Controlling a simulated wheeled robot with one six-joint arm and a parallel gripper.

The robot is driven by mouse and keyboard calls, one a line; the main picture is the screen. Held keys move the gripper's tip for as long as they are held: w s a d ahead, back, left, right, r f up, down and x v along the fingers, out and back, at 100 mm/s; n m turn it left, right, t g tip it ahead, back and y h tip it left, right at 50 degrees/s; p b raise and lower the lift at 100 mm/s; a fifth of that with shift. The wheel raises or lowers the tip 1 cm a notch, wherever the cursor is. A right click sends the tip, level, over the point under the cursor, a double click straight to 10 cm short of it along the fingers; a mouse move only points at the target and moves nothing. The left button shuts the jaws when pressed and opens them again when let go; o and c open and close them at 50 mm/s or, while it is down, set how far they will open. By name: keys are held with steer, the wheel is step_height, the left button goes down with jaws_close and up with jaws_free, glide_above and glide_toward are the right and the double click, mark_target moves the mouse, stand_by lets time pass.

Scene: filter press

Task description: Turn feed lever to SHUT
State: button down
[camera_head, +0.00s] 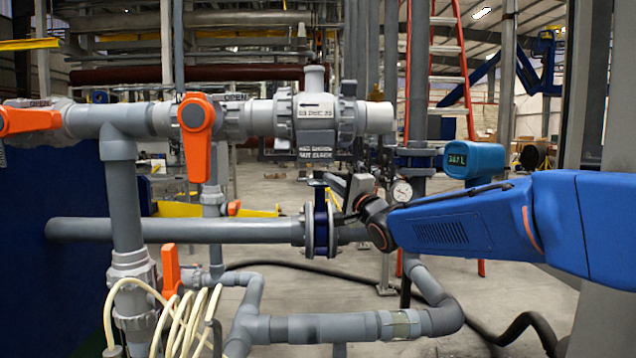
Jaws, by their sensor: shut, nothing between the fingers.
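Several orange levers show, and I cannot tell by a readable name which is the feed lever. One large orange lever (198,140) hangs straight down from the upper grey pipe. Another orange lever (28,120) points left along that pipe at the left edge. A smaller orange lever (171,268) stands upright low at left. A blue flanged valve (321,228) sits in the middle pipe, with a dark piece on top. My gripper (347,208) is beside this valve, at its right, shut and empty. Its fingertips are small and partly lost against grey parts; contact is unclear.
A grey valve body (315,118) with small labels is above my gripper. A round gauge (402,192) and a teal meter (474,160) are close to my arm. Cream hoses (185,320) coil at lower left. A lower grey pipe (330,327) crosses the front.

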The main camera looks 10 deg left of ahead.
steer(key=shift+s+a, duration=0.15)
steer(key=shift+a, duration=0.75)
steer(key=shift+s+a, duration=0.15)
steer(key=shift+a, duration=0.75)
steer(key=c, duration=1.4)
jaws_free()
steer(key=shift+o, duration=0.2)
steer(key=v, duration=0.9)
